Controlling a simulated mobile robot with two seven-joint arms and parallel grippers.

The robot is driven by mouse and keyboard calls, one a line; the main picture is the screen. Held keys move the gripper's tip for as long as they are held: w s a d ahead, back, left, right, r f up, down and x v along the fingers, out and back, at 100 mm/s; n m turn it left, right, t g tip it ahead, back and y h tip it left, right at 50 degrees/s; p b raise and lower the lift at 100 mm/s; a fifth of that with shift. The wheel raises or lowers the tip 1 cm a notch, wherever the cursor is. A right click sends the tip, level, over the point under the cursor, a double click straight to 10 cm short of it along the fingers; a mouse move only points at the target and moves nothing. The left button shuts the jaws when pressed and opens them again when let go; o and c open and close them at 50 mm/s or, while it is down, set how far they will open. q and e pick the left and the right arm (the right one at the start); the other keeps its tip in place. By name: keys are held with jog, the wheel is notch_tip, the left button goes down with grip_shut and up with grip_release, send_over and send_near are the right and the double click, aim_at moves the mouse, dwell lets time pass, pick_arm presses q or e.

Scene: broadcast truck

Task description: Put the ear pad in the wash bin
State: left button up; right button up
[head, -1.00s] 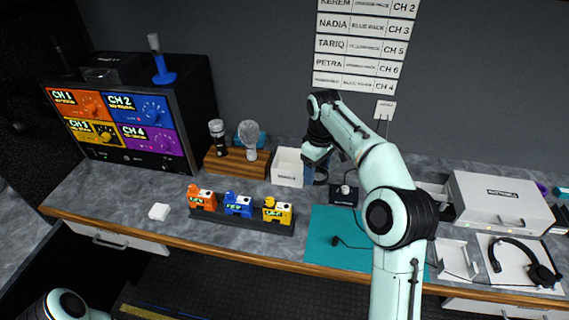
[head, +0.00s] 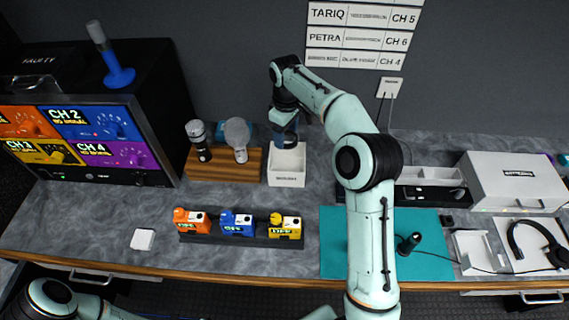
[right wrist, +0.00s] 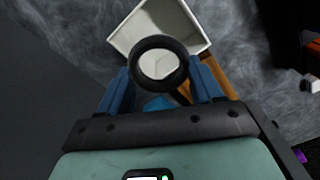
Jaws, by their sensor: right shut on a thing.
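The ear pad (right wrist: 160,41) is a dark ring, seen in the right wrist view between the blue fingertips of my right gripper (right wrist: 160,75). The right gripper is shut on it. The wash bin is a small white open box with a label on its front (head: 286,180); in the right wrist view it lies beyond the ring (right wrist: 194,22), and its pale inside shows through the ring's hole. In the head view my right gripper (head: 285,136) is above the bin's back part, and the ear pad cannot be made out there. My left gripper is out of view.
A wooden stand with microphones (head: 225,170) stands just left of the bin. Orange, blue and yellow packs (head: 238,226) sit in front. A teal mat (head: 335,255), a white case (head: 515,182) and a headset (head: 540,240) are to the right.

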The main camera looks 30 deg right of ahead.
jog(key=f+b, duration=0.1)
jog(key=f, duration=0.7)
jog(key=shift+s, duration=0.2)
jog(key=shift+w+f, duration=0.15)
jog(key=shift+f, duration=0.5)
pick_arm(q)
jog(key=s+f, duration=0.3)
jog(key=shift+b, duration=0.35)
pick_arm(e)
notch_tip(320, 180, down, 5)
jog(key=shift+f, duration=0.1)
jog(key=shift+f, duration=0.1)
jog(key=o, duration=0.7)
